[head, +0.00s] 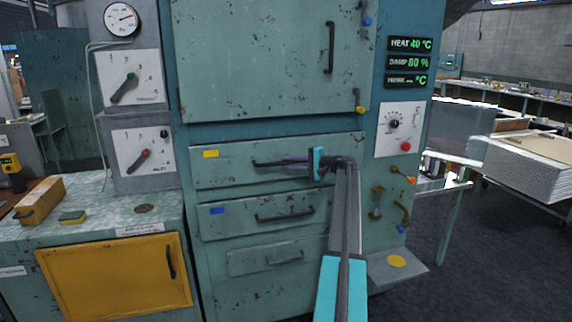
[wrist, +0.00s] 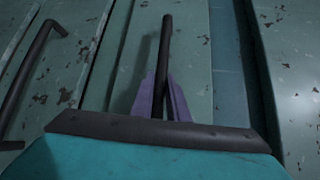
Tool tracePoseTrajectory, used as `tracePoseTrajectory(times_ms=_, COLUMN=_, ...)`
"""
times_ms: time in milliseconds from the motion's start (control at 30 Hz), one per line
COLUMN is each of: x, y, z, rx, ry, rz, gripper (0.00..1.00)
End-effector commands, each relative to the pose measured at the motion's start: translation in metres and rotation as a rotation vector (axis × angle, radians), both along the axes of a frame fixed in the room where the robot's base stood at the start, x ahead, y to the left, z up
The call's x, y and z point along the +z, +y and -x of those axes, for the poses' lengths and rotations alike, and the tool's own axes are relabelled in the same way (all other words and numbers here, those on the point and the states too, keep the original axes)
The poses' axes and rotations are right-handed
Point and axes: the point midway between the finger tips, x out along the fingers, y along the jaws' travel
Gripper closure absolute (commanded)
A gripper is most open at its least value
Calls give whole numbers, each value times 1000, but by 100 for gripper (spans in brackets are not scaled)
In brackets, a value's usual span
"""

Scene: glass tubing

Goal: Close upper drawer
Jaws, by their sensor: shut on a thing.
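The upper drawer (head: 222,170) is a worn grey-green front with a yellow label, just below the large door. Its dark bar handle (head: 268,164) runs sideways across the front. My gripper (head: 295,161) comes from the right and its purple fingers are shut on this handle. In the wrist view the handle (wrist: 166,40) runs up between the two purple fingers of my gripper (wrist: 163,95). The right end of the handle is hidden behind the gripper. I cannot tell clearly how far the drawer front stands out from the cabinet.
A second drawer (head: 222,221) with a blue label and a lower drawer (head: 250,263) sit below. The large door (head: 255,60) is above. Knobs and valves (head: 405,207) are to the right of my arm. A side bench (head: 100,222) stands at left.

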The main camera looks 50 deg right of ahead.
Motion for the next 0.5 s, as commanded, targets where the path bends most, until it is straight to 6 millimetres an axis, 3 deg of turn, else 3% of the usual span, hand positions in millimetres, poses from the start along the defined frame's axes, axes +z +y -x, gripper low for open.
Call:
tracePoseTrajectory(times_ms=233, x=4, y=-4, z=-3, rx=-10, ry=-7, rz=4, gripper=100)
tracePoseTrajectory(times_ms=267, x=4, y=-4, z=-3, rx=-9, ry=-8, rz=4, gripper=84)
tracePoseTrajectory(times_ms=367, x=4, y=-3, z=-4, rx=-8, ry=-7, rz=4, gripper=68)
tracePoseTrajectory(times_ms=500, x=3, y=-2, z=-4, rx=-6, ry=-6, rz=3, gripper=68)
